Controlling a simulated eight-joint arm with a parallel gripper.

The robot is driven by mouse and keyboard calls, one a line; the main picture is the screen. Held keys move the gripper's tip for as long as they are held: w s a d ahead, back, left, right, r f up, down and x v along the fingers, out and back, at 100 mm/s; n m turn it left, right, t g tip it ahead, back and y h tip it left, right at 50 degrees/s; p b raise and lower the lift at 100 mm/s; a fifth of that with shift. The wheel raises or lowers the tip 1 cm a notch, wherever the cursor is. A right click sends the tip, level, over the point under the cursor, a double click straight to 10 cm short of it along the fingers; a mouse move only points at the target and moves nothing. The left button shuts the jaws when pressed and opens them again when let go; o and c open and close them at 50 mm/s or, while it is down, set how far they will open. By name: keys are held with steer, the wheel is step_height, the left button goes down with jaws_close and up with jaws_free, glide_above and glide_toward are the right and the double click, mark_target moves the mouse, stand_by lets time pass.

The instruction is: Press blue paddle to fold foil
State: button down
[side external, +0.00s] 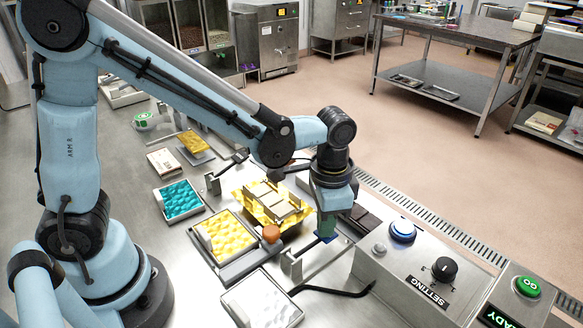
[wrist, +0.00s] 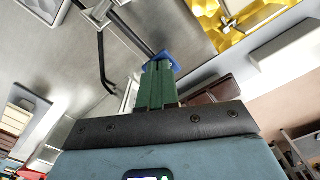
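The blue paddle (wrist: 160,63) shows in the wrist view at the end of a thin dark rod. It lies at the tips of my gripper's green fingers (wrist: 158,68), which look closed together. In the side view my gripper (side external: 326,232) points down, with the blue paddle (side external: 328,239) at its tip. I cannot tell whether they touch. The gold foil (side external: 246,196) lies in a fixture just left of my gripper, its edges flared up around metallic flaps. Part of the foil (wrist: 229,32) shows at the top right of the wrist view.
A grey control box (side external: 400,270) with a blue button, black knob and SETTING label stands right of my gripper. A green GO button (side external: 528,287) is beyond it. Trays with yellow (side external: 225,238) and teal (side external: 179,200) sheets lie left. A black bent rod (side external: 335,291) lies in front.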

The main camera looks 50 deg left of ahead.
steer(key=shift+f, duration=0.9)
step_height(320, 180, up, 10)
stand_by(1.2)
steer(key=s+a+n+t, duration=0.2)
steer(key=a+n+t, duration=0.1)
steer(key=a, duration=0.3)
steer(key=s+a+n+t, duration=0.3)
steer(key=a+t, duration=0.1)
steer(key=a, duration=0.2)
steer(key=shift+s+a+r, duration=0.25)
steer(key=shift+r, duration=0.05)
